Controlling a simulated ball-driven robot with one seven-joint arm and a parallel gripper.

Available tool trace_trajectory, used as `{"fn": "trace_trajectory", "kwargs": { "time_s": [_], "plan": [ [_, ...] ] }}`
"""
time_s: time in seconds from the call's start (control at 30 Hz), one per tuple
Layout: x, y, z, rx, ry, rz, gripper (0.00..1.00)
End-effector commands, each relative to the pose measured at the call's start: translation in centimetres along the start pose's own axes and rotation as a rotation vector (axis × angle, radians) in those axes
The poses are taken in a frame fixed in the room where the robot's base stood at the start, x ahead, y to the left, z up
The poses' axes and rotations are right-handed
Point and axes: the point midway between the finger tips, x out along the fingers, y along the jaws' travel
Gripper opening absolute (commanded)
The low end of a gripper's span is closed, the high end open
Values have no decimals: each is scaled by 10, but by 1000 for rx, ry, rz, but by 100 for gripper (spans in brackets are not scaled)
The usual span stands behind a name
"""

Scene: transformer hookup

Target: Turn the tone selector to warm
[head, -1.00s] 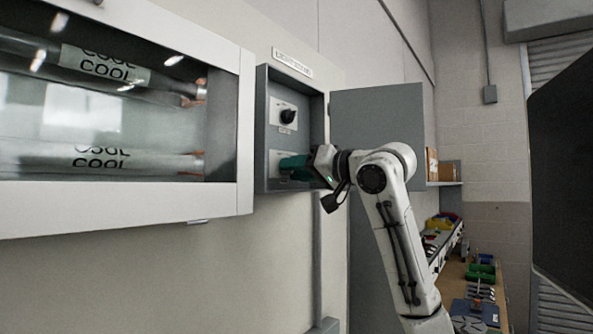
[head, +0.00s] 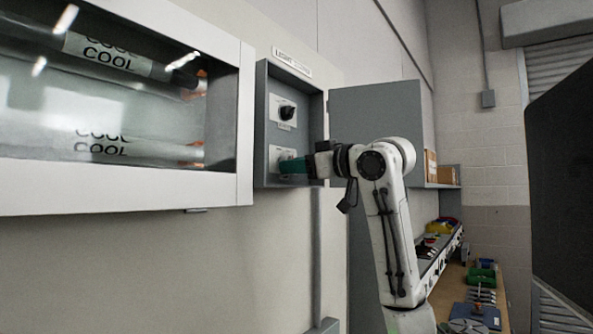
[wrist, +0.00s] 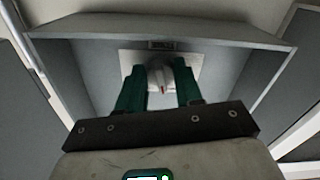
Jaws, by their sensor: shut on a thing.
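The open grey control box (head: 262,130) on the wall holds two knobs on white plates. The upper one is a black knob (head: 287,113). My gripper (head: 284,166) has green fingers and reaches into the box. In the wrist view its fingers (wrist: 160,85) stand on both sides of the grey knob, shut on it. The plate labels are too small to read, so I cannot tell which knob is the tone selector.
A glass-fronted case (head: 245,120) at left holds tubes marked COOL (head: 110,57). The box's grey door (head: 378,130) stands open at right. A bench (head: 455,285) with tools and bins runs behind my arm. A large dark panel (head: 560,190) is at far right.

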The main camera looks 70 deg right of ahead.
Motion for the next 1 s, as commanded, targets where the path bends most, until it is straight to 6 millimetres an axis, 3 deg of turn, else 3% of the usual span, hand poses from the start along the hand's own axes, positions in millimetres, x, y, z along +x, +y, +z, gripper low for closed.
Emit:
{"fn": "trace_trajectory", "kwargs": {
  "time_s": [0.4, 1.0],
  "plan": [
    [0, 2, 1, -244, -2, 0, 5],
    [0, 2, 0, -301, -2, 0, 5]
  ]
}}
